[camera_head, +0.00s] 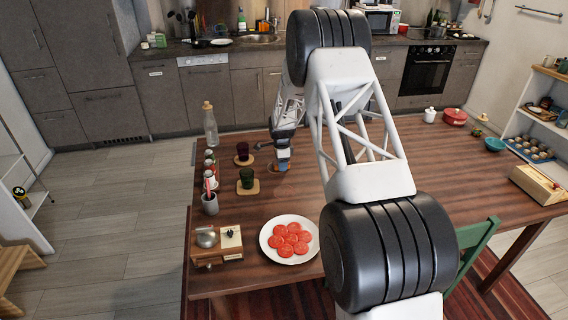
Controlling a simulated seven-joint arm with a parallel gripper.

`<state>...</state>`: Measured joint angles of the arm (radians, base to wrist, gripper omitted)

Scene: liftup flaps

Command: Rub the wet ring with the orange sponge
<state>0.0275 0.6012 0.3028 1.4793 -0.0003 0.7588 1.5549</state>
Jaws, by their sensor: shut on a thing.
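My gripper (283,157) points down over the left part of the wooden table and is shut on a small block, the sponge (283,168). The block is very small in this view; a bluish part shows at the jaws and a little orange shows low down by it. It is at or just above the table top; I cannot tell whether it touches. I cannot make out the wet ring on the dark wood; the sponge or my arm may hide it.
Two dark green cups on coasters, the far cup (243,151) and the near cup (247,178), stand left of my gripper. A glass bottle (210,128) and several small bottles line the left edge. A plate (264,240) of red slices lies in front. My arm hides the table's middle.

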